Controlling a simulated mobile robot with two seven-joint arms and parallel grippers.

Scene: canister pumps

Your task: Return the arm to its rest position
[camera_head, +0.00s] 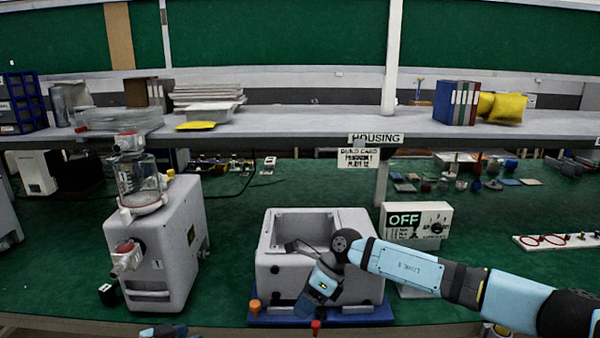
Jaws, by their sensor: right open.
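My right arm, light blue and black, comes in from the right and reaches over the front of the grey open-topped housing (350,222). Its wrist bends down, and my right gripper (306,302) points down and left at the housing's front. The gripper is open; its fingertips are small and dark, and I cannot tell whether they touch anything. I see nothing held in it. My left gripper is not in view; only a small blue and black part of mine shows at the bottom edge.
The housing sits on a blue base (262,319) with an orange knob (255,306) and a red knob (316,326). A grey canister pump (175,245) stands left. An OFF control box (417,222) stands right, behind my arm. A shelf (300,119) runs across the back.

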